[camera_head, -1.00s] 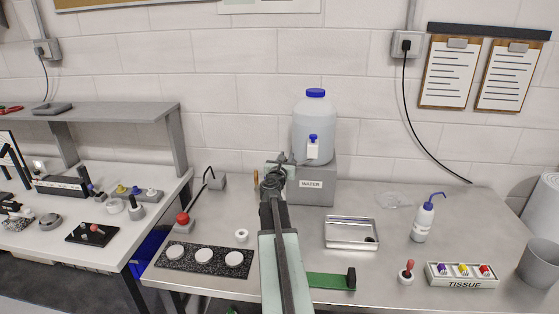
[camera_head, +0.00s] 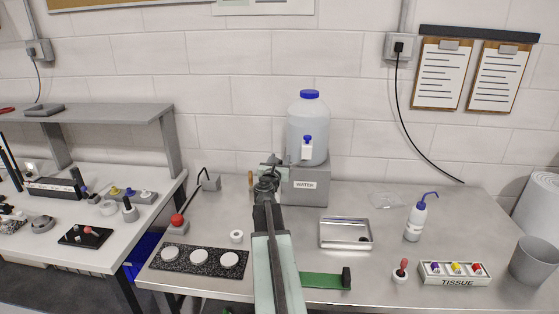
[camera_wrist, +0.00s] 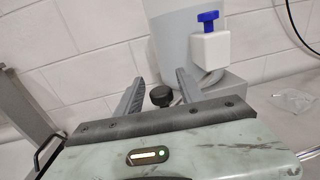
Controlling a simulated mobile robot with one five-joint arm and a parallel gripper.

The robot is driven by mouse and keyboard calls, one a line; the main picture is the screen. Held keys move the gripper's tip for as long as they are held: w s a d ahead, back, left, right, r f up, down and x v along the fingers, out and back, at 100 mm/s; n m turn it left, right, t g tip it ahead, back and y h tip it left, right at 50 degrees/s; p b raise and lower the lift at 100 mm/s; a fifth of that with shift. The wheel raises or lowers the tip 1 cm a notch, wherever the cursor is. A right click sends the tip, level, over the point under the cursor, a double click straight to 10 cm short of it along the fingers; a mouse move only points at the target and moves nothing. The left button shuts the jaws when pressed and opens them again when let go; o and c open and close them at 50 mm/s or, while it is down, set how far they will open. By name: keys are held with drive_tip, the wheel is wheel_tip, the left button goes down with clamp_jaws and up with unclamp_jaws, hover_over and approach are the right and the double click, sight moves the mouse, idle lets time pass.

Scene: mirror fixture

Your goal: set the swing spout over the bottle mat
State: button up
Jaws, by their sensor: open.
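In the wrist view a round black knob (camera_wrist: 161,95) shows between the spread fingers of my gripper (camera_wrist: 159,78), with a grey curved piece (camera_wrist: 212,79) to its right. My gripper is open; I cannot tell whether it touches the knob. In the head view my gripper (camera_head: 268,168) is left of the grey water stand (camera_head: 310,184), and my arm hides what lies behind it. I cannot clearly make out the spout. A green strip (camera_head: 318,281) with a black block lies at the front, partly behind my arm; I cannot tell whether it is the bottle mat.
A water jug (camera_head: 307,125) stands on the stand. Left of my arm are a speckled black board (camera_head: 178,257) with white discs, a white ring (camera_head: 237,237) and a red ball (camera_head: 177,220).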

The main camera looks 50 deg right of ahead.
drive_tip(key=v, duration=0.6)
drive_tip(key=shift+a, duration=0.4)
drive_tip(key=shift+s, duration=0.15)
